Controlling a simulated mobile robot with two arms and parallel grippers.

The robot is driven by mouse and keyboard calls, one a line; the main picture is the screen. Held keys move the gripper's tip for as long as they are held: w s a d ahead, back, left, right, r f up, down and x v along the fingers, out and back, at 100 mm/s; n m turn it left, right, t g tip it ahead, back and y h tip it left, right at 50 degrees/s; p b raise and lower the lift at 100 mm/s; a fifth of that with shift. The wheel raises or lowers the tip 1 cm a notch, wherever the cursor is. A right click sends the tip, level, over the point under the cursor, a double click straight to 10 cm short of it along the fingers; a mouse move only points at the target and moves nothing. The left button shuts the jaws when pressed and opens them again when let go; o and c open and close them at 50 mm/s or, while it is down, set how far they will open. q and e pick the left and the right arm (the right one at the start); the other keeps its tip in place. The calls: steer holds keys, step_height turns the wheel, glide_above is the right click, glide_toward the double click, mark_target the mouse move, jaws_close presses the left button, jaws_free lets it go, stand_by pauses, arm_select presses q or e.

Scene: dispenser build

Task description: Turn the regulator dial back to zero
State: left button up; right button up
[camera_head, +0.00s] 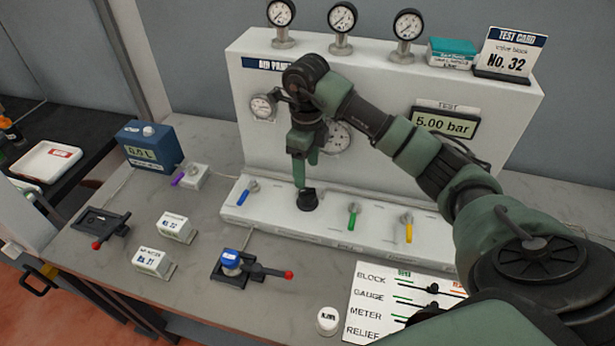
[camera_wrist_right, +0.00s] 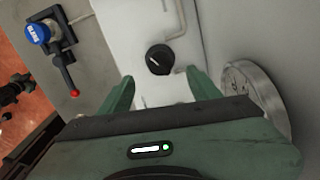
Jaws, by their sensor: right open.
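The regulator dial, a black round knob (camera_head: 308,200), stands on the white ledge at the foot of the air panel. It also shows in the right wrist view as a black knob (camera_wrist_right: 160,59) with a short white pointer mark. My right gripper (camera_head: 304,172) points down just above the knob in the head view. In the wrist view its two green fingertips (camera_wrist_right: 160,84) are spread apart with nothing between them, and the knob lies just beyond their tips. The TEST display (camera_head: 444,123) reads 5.00 bar. My left gripper is not in view.
Blue (camera_head: 247,192), green (camera_head: 354,215) and yellow (camera_head: 407,228) valve levers stand along the same ledge. Dial gauges sit on the panel front close to my right arm. A clamp with a red-tipped lever (camera_head: 265,272) holds a blue-topped part on the bench.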

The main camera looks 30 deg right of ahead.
mark_target(307, 190)
steer(key=shift+s+m, duration=0.1)
steer(key=shift+m, duration=0.4)
steer(key=shift+f, duration=0.2)
step_height(307, 190, down, 8)
steer(key=p, duration=0.3)
steer(key=shift+r, duration=0.25)
